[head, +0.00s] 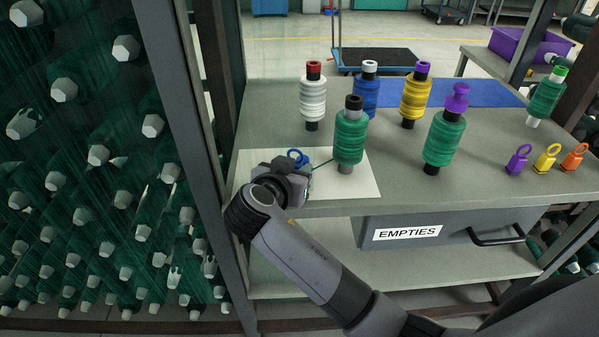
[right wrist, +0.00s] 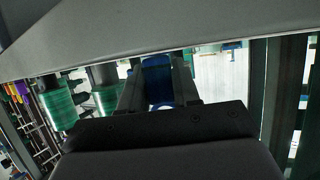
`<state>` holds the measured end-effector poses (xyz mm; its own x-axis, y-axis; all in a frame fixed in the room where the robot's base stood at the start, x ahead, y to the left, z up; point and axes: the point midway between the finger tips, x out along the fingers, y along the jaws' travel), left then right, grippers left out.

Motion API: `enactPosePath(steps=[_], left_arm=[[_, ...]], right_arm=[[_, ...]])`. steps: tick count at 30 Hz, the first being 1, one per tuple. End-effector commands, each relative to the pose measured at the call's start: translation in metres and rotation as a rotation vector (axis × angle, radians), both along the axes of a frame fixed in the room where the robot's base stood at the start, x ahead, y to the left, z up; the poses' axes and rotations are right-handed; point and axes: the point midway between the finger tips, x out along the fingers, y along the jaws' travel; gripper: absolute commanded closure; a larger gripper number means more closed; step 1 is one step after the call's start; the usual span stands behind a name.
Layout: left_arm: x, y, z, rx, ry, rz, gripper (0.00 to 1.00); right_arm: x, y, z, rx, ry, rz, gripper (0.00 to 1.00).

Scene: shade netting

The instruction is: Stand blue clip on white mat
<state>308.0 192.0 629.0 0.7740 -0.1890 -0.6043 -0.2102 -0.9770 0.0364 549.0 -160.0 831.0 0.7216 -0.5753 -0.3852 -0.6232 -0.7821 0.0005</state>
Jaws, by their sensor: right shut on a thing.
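The blue clip (head: 297,156) shows its ring above my right gripper (head: 296,172) in the head view. In the right wrist view the blue clip (right wrist: 157,82) sits between the two fingers, which are shut on it. The gripper is over the left part of the white mat (head: 335,187), and it hides the clip's lower part, so I cannot tell whether the clip touches the mat. A green spool with a black top (head: 350,138) stands upright on the mat, right of the gripper. A green thread runs from it toward the clip. My left gripper is not in view.
White, blue, yellow and purple-topped green spools (head: 444,140) stand on the grey table behind and to the right. Purple, yellow and orange clips (head: 546,158) stand at right. A drawer labelled EMPTIES (head: 450,229) hangs below. A frame post (head: 190,120) rises close left.

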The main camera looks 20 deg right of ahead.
Motion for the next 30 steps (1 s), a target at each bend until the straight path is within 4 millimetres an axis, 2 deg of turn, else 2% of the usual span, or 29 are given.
enactPosePath(steps=[6,13,14,16,30], left_arm=[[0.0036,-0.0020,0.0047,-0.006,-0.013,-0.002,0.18],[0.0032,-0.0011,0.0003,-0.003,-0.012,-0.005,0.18],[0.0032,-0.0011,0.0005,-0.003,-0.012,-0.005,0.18],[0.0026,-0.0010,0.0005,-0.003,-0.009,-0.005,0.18],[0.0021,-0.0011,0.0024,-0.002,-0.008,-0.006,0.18]], right_arm=[[-0.0018,0.0023,-0.0026,0.000,-0.001,0.000,0.97],[-0.0018,0.0022,-0.0072,0.000,-0.001,0.000,0.97],[-0.0017,0.0023,-0.0069,0.000,-0.001,0.000,0.65],[-0.0017,0.0021,-0.0058,0.000,-0.001,0.000,0.43],[-0.0009,0.0011,-0.0017,0.001,-0.001,0.000,0.43]])
